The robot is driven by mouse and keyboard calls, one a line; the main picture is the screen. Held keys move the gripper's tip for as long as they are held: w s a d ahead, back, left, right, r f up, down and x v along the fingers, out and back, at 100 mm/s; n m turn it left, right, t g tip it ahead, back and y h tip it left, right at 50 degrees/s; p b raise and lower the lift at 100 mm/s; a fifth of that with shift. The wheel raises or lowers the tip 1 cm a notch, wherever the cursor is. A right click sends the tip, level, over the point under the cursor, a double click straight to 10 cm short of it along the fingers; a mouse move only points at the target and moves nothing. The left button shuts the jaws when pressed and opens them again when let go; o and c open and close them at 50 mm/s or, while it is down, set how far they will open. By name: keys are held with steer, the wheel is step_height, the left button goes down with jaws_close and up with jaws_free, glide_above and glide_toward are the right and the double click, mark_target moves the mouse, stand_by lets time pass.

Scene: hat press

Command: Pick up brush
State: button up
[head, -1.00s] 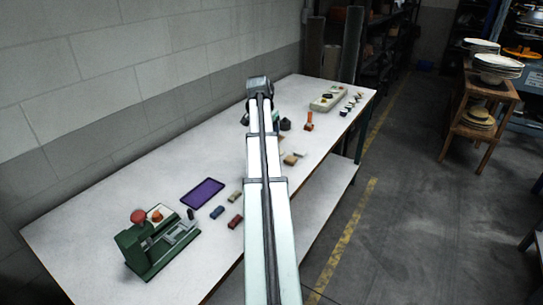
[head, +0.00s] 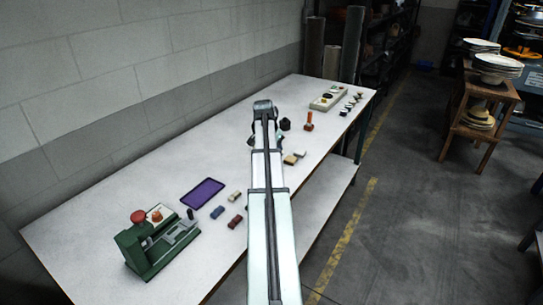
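I cannot tell for sure which thing is the brush.
A green press (head: 155,245) with a red knob stands at the near left. A purple tray (head: 203,193) and several small coloured blocks lie beside it. A dark round piece (head: 285,124) is close to the arm's end. A pale tray (head: 327,98) lies at the far end.

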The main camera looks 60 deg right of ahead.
steer(key=shift+f, duration=0.25)
jaws_close()
stand_by(0.3)
